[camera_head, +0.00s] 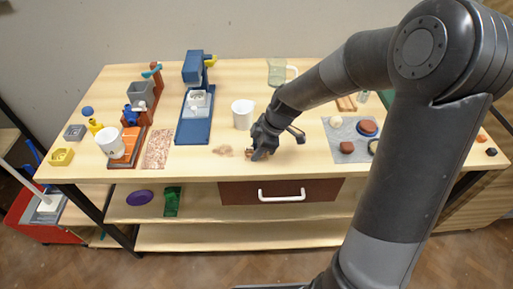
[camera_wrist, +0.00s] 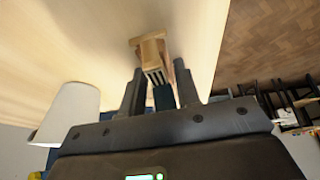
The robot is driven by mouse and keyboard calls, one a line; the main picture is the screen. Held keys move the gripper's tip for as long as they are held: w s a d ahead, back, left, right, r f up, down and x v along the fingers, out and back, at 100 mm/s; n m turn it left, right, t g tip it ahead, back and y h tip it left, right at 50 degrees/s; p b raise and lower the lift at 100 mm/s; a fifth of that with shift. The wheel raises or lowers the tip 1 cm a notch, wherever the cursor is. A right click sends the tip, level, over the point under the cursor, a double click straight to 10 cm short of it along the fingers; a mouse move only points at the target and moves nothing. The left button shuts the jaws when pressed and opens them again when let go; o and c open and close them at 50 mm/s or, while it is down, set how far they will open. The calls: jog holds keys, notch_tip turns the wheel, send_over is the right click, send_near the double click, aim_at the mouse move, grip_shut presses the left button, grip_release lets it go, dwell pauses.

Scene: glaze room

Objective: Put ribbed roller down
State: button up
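My gripper (camera_head: 262,152) is low over the front middle of the table, pointing down at its surface. In the wrist view its two dark fingers (camera_wrist: 158,80) stand apart. A tan block-like piece with dark ribbed lines (camera_wrist: 150,50), which looks like the ribbed roller, lies at and just beyond the fingertips. A dark teal part shows between the fingers, below the ribs. I cannot tell whether the fingers press on the piece or whether it rests on the table. In the head view a small brown bit shows beside the gripper, mostly hidden by it.
A white mug (camera_head: 243,114) stands close behind my gripper, left of it. A tan patch (camera_head: 223,150) lies left of it. A blue press (camera_head: 194,130) stands further left. A grey mat (camera_head: 337,131) with round pieces lies to the right. A drawer (camera_head: 322,191) is under the front edge.

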jog(key=o, duration=0.3)
jog(key=shift+o, duration=0.2)
jog(key=w+v, duration=0.1)
jog(key=v, duration=1.1)
jog(key=s+d+r+m+t+h, duration=0.1)
jog(key=s+d+r+m, duration=0.1)
jog(key=s+m, duration=0.4)
jog(key=s+d+r+m+t+h, duration=0.2)
jog(key=s+d+r+m, duration=0.1)
jog(key=s+m, duration=0.3)
jog(key=s+d+r+m+t+h, duration=0.1)
jog(key=s+d+r+m+t, duration=0.1)
jog(key=s+m, duration=0.4)
jog(key=shift+s+d+r+h, duration=0.3)
jog(key=shift+s+d+r, duration=0.3)
jog(key=shift+s+r, duration=0.9)
jog(key=shift+s+f, duration=0.15)
jog(key=shift+f, duration=0.05)
